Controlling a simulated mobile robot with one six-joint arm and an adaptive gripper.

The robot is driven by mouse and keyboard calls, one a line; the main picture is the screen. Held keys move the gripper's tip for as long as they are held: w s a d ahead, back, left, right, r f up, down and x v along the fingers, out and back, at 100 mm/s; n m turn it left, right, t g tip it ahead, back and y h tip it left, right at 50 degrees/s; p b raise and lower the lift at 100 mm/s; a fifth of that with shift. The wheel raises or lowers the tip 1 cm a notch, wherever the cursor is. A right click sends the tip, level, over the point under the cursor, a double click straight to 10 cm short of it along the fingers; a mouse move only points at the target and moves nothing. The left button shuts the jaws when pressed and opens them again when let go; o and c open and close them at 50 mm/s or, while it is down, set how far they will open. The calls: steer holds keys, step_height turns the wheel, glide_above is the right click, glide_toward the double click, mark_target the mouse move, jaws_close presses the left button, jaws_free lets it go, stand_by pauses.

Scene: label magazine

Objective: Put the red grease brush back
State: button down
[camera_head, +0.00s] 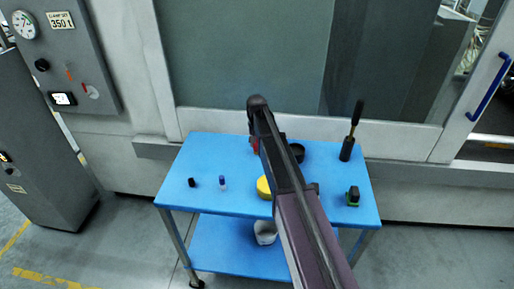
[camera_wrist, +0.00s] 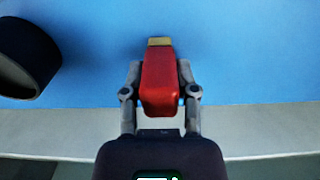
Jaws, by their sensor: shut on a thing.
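The red grease brush (camera_wrist: 160,82) is between the two fingers of my gripper (camera_wrist: 160,75) in the wrist view. Its red body points away from the wrist, with a tan tip at the far end, over the blue table top. My gripper is shut on it. In the head view my arm covers most of the gripper, and only a small red patch of the brush (camera_head: 256,146) shows beside it near the table's back edge. Whether the brush touches the table is not clear. A black round open holder (camera_head: 298,153) is just right of my arm; a dark hollow cylinder (camera_wrist: 22,65) shows left in the wrist view.
The blue table (camera_head: 205,160) also carries a black cup (camera_head: 347,149) with a tall dark-handled tool, a yellow round item (camera_head: 263,187), a blue-capped bottle (camera_head: 223,184), a small black piece (camera_head: 192,182) and a green-black item (camera_head: 352,197). A machine wall stands behind.

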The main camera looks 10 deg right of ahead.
steer(key=shift+f, duration=0.15)
steer(key=shift+c, duration=1.9)
jaws_free()
step_height(320, 180, up, 12)
steer(key=p, duration=1.2)
steer(key=shift+s, duration=0.1)
steer(key=s+n, duration=0.3)
steer(key=s, duration=2.6)
steer(key=shift+d+n, duration=0.15)
steer(key=shift+n, duration=0.15)
steer(key=shift+w, duration=0.1)
